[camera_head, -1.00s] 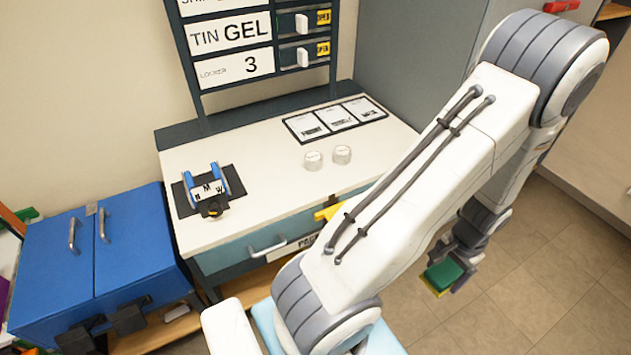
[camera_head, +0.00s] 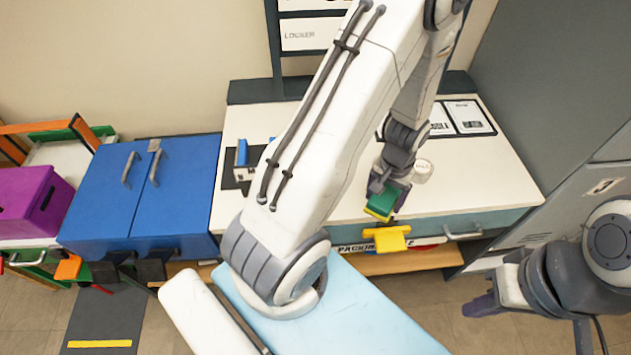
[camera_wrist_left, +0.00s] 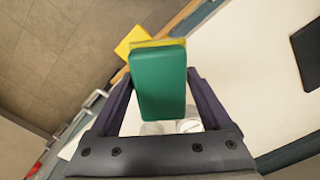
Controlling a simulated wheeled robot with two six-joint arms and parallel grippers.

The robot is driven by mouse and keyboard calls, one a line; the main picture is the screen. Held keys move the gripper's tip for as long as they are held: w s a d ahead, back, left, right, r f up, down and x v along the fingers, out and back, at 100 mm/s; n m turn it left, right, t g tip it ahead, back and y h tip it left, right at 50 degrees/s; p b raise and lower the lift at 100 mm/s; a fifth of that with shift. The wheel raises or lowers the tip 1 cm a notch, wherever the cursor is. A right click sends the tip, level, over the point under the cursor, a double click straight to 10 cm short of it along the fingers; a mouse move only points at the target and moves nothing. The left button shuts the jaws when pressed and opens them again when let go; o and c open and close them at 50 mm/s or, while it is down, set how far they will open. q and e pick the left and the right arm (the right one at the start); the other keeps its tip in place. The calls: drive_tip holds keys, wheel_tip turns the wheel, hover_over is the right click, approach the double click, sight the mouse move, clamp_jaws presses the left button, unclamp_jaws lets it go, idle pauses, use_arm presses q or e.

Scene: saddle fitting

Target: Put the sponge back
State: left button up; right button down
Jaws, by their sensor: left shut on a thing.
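The sponge (camera_head: 381,202), green with a yellow layer, is between the fingers of my left gripper (camera_head: 388,190). It is held above the front edge of the white worktop (camera_head: 300,208). In the left wrist view the sponge (camera_wrist_left: 158,82) fills the space between the two dark purple fingers of the gripper (camera_wrist_left: 160,95). A yellow ledge or holder (camera_head: 388,239) sticks out from the worktop's front just below the sponge; it also shows in the wrist view (camera_wrist_left: 131,41). My right gripper (camera_head: 485,305) is at the lower right, its finger opening not clear.
A white round pot (camera_head: 422,170) stands on the worktop beside my left wrist; another is hidden in the head view. Framed cards (camera_head: 468,117) lie at the back right. A drawer handle (camera_head: 462,233) is at the front. A blue cabinet (camera_head: 185,205) and purple box (camera_head: 33,203) are left.

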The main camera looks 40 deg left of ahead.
use_arm(q)
drive_tip(key=s+a+r+n, duration=0.3)
drive_tip(key=s+a+n, duration=0.35)
drive_tip(key=n, duration=0.55)
drive_tip(key=w+a+f, duration=0.1)
drive_tip(key=a+f, duration=0.1)
drive_tip(key=a, duration=0.1)
drive_tip(key=w+a+f+p, duration=0.1)
drive_tip(key=w+a+f, duration=0.1)
drive_tip(key=a, duration=0.1)
drive_tip(key=w+a+f, duration=0.1)
drive_tip(key=a+f, duration=0.2)
drive_tip(key=shift+w+f, duration=0.1)
drive_tip(key=shift+w, duration=0.25)
wheel_tip(320, 180, down, 4)
drive_tip(key=shift+r+p, duration=0.15)
drive_tip(key=shift+p, duration=0.55)
drive_tip(key=shift+f, duration=0.2)
drive_tip(key=shift+f, duration=0.2)
drive_tip(key=o, duration=1.3)
drive_tip(key=shift+c, duration=0.2)
